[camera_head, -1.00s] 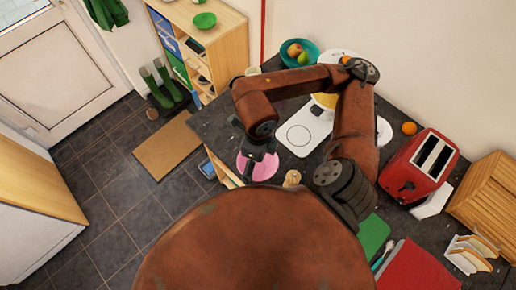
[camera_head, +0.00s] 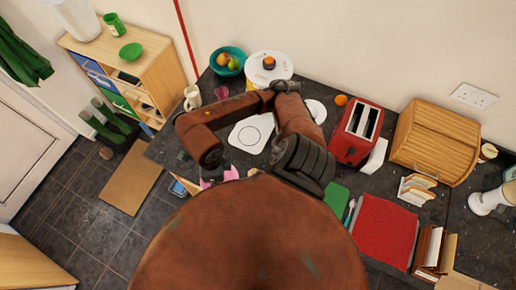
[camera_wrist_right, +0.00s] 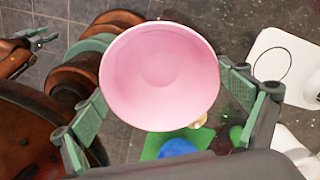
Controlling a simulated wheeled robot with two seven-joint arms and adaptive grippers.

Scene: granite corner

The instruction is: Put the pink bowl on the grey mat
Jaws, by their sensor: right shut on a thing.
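The pink bowl (camera_wrist_right: 160,75) is between the two fingers of my right gripper (camera_wrist_right: 170,112) in the right wrist view, its open side facing the camera. The gripper is shut on it. In the head view only a little of the bowl (camera_head: 231,174) shows beside my right gripper (camera_head: 214,174), near the counter's left edge; my body hides the rest. A pale grey-white mat with a dark ring (camera_head: 252,133) lies bare on the counter, up and right of the bowl. Part of it shows at right in the wrist view (camera_wrist_right: 284,66). My left gripper (camera_wrist_right: 38,38) shows small at the upper left there; its opening is unclear.
The floor lies left of the counter.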

